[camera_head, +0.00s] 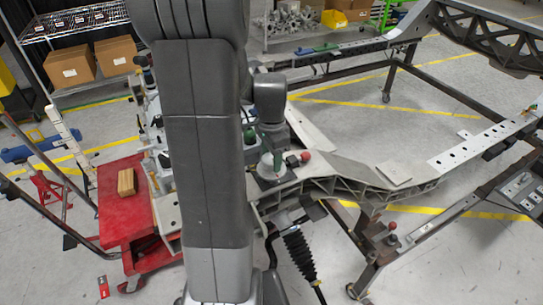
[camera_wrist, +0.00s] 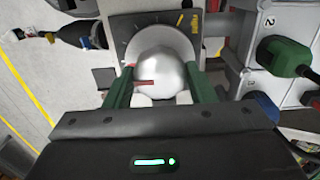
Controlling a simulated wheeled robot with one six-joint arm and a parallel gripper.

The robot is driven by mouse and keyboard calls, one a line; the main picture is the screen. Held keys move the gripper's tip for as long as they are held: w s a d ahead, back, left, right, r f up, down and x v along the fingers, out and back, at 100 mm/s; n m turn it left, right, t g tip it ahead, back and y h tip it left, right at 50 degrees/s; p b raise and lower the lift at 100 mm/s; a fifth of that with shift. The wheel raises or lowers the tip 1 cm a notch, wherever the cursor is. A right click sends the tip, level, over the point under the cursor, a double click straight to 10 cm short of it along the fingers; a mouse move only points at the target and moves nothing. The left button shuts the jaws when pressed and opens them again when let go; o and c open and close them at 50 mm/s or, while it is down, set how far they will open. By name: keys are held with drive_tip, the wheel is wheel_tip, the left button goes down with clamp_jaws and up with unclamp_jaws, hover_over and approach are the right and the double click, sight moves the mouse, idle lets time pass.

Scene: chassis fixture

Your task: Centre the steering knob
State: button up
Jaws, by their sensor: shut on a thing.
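The steering knob (camera_wrist: 165,72) is a silver, rounded knob with a red pointer line, seen in the wrist view. The red line points left in the picture. Behind it is a grey dial plate (camera_wrist: 131,27) with tick marks, and a small red mark shows at its left, by the left finger. My gripper (camera_wrist: 160,92) has its green fingers on both sides of the knob, shut on it. In the head view, my gripper (camera_head: 271,165) is down at the fixture beside my arm, and the knob is too small and covered there to make out.
A red ball-topped lever (camera_head: 305,156) stands just right of my gripper. A green-handled part (camera_wrist: 286,56) is on the right in the wrist view. A red cart (camera_head: 122,215) with a wooden block (camera_head: 126,182) stands left. The chassis frame (camera_head: 350,172) extends right.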

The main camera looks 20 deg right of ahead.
idle(0.4)
drive_tip(key=o, duration=1)
wheel_tip(320, 180, up, 14)
drive_tip(key=shift+f, duration=0.1)
wheel_tip(320, 180, down, 14)
drive_tip(key=shift+r, duration=0.1)
idle(0.6)
drive_tip(key=shift+r, duration=0.15)
